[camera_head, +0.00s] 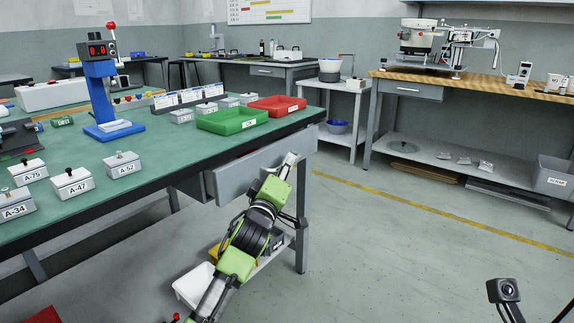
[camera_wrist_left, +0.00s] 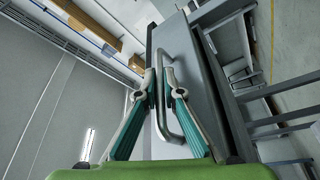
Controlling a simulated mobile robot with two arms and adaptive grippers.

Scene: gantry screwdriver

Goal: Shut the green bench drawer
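The green bench (camera_head: 150,165) has a grey drawer (camera_head: 235,178) under its right end. The drawer front stands out from under the bench top, so it looks partly open. In the left wrist view the drawer front (camera_wrist_left: 185,70) fills the middle, with a bar handle (camera_wrist_left: 160,115) on it. My left gripper (camera_head: 290,160) is at the drawer front. In the wrist view its fingers (camera_wrist_left: 159,80) come close together with the handle between them, and look shut on it. The exact contact is hard to see. My right gripper is out of view.
A green tray (camera_head: 233,121) and a red tray (camera_head: 277,105) sit on the bench above the drawer. A bench leg (camera_head: 303,225) stands just right of my left arm. A white bin (camera_head: 195,284) is on the lower shelf. The floor to the right is clear.

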